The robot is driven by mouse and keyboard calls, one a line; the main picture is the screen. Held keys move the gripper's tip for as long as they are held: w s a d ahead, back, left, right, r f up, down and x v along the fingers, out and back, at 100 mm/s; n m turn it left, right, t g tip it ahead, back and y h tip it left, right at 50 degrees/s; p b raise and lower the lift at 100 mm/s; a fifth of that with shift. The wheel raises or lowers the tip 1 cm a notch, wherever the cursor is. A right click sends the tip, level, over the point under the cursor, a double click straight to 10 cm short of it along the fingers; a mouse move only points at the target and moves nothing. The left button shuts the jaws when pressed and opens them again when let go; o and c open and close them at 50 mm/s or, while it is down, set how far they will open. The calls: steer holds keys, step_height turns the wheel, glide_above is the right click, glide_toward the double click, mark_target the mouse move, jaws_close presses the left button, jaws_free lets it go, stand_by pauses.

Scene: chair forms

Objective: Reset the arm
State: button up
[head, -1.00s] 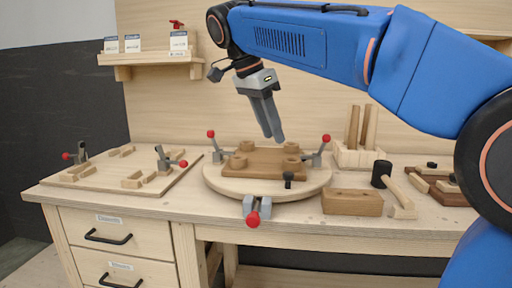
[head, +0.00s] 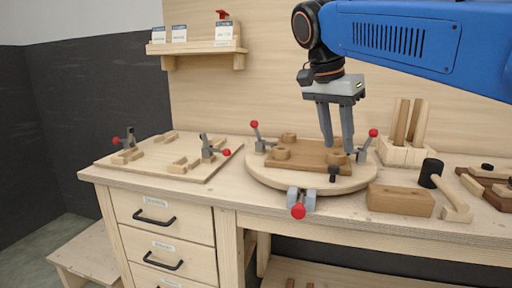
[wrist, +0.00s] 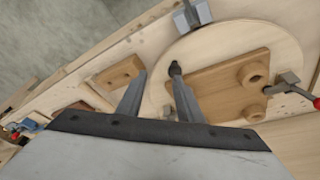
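My gripper (head: 336,146) hangs above the round wooden turntable (head: 262,178), pointing down. In the head view its two grey fingers are spread apart with nothing between them. The wrist view also shows the gripper (wrist: 160,75) with its fingers apart and empty. A brown wooden board (head: 310,163) with round wooden bosses lies on the turntable, with red-knobbed clamps beside it. The fingers overlap the board in the head view; I cannot tell their exact height above it.
A wooden block (head: 400,200), a mallet (head: 445,190) and a holder with upright wooden pieces (head: 403,150) stand to the right. A fixture board (head: 150,168) with clamps lies left. A shelf (head: 197,47) with cards hangs behind.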

steer(key=s+d+f+n+t+y, duration=0.1)
steer(key=s+d+f+n, duration=0.1)
steer(key=s+f, duration=0.4)
steer(key=s+d+f+n+t+y, duration=0.1)
steer(key=s+d+f+n, duration=0.2)
steer(key=f, duration=1.1)
steer(key=s+d+f+n+t+y, duration=0.1)
steer(key=s+d+f+n, duration=0.1)
steer(key=s+f+n, duration=0.4)
steer(key=s+f, duration=0.4)
steer(key=shift+d+f, duration=0.15)
steer(key=shift+f, duration=0.25)
